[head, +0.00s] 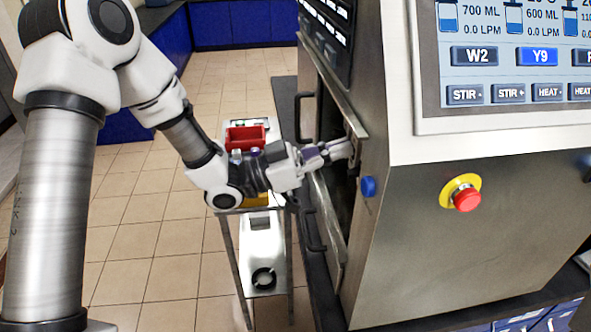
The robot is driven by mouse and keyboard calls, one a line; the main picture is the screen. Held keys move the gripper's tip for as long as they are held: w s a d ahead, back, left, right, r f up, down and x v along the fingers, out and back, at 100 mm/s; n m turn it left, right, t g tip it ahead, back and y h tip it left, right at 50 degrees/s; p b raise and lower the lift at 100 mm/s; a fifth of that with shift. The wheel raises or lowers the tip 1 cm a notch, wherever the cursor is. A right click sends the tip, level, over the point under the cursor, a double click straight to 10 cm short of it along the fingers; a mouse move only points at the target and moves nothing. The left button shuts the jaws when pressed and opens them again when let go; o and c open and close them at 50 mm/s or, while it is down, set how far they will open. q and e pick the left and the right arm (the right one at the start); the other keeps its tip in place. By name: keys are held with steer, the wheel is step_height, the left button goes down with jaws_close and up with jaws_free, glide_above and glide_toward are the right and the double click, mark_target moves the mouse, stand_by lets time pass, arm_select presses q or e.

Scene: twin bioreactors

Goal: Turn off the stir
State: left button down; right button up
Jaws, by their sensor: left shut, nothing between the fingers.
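The near bioreactor (475,240) fills the right side, a metal cabinet with a white-framed touchscreen (515,60). The screen shows STIR- (465,95) and STIR+ (508,93) buttons in its bottom row, beside heat buttons cut off at the right. My left gripper (343,149) is shut and empty. Its tips are at the cabinet's left part, by a dark fitting (355,142) on the edge of the front of the machine behind. I cannot tell whether they touch it. My right gripper is not in view.
A red emergency button on a yellow base (466,193) and a blue knob (368,186) stick out from the near cabinet. A small cart (262,270) with a red bin (246,136) stands left of the machines. Tiled floor (150,240) is open beyond.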

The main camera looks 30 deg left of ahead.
arm_select(q)
steer(key=s+a+f+b, duration=0.2)
steer(key=s+a+f, duration=0.2)
steer(key=a+f, duration=0.2)
steer(key=shift+s+a, duration=0.25)
steer(key=shift+a, duration=0.15)
steer(key=shift+s, duration=0.1)
